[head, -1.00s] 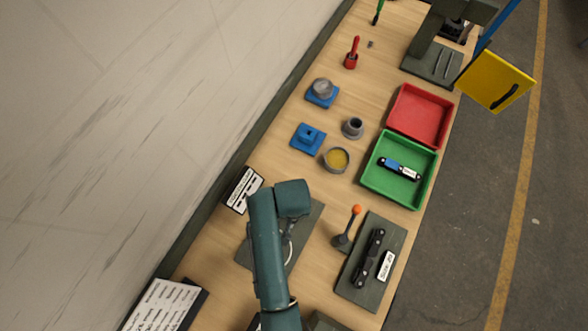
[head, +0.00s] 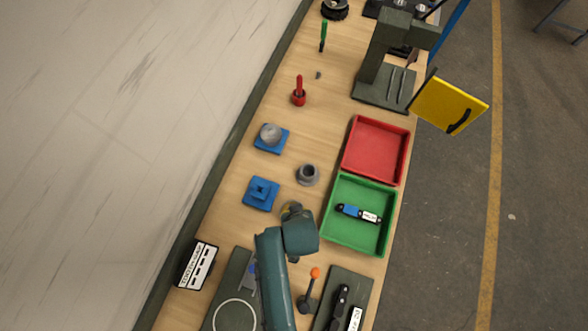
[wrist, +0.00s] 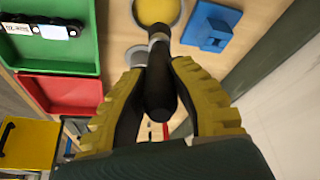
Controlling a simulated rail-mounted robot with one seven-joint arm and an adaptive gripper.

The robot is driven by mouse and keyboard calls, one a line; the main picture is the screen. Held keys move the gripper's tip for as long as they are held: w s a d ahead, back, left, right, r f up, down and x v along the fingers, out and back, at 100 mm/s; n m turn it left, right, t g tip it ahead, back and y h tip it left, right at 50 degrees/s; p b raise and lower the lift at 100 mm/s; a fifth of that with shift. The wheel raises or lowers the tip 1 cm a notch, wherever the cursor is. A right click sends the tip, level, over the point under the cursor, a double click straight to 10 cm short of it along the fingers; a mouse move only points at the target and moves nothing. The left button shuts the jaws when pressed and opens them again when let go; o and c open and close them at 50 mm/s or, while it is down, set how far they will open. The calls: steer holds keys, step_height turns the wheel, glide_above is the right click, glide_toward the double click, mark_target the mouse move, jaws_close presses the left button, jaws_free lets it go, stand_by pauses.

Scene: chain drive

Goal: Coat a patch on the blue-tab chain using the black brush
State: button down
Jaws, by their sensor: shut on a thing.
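My gripper (wrist: 158,72) has yellow ribbed fingers and is shut on the black brush (wrist: 160,92), whose dark handle lies between them. The brush's far end overlaps the near edge of the bowl of yellow paste (wrist: 157,10) in the wrist view; I cannot tell if it touches. In the head view my arm hides most of the bowl and the brush. A chain piece with a blue part and white label (head: 358,212) lies in the green tray (head: 336,240). A small blue piece (head: 252,268) shows on a dark plate (head: 228,285) beside a pale ring.
A red tray (head: 375,150) adjoins the green one. A grey flanged bushing (head: 308,174), two blue blocks (head: 261,194) (head: 271,136) and a red-handled tool (head: 299,92) stand nearby. An orange-knobbed lever (head: 312,285) and a black chain (head: 339,305) are at the front right.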

steer(key=shift+s+a, duration=0.1)
steer(key=shift+s, duration=0.15)
steer(key=shift+f, duration=0.1)
step_height(320, 180, down, 6)
steer(key=b, duration=0.7)
steer(key=shift+f, duration=0.65)
stand_by(2.2)
step_height(320, 180, up, 7)
steer(key=p, duration=0.7)
steer(key=shift+p, duration=0.3)
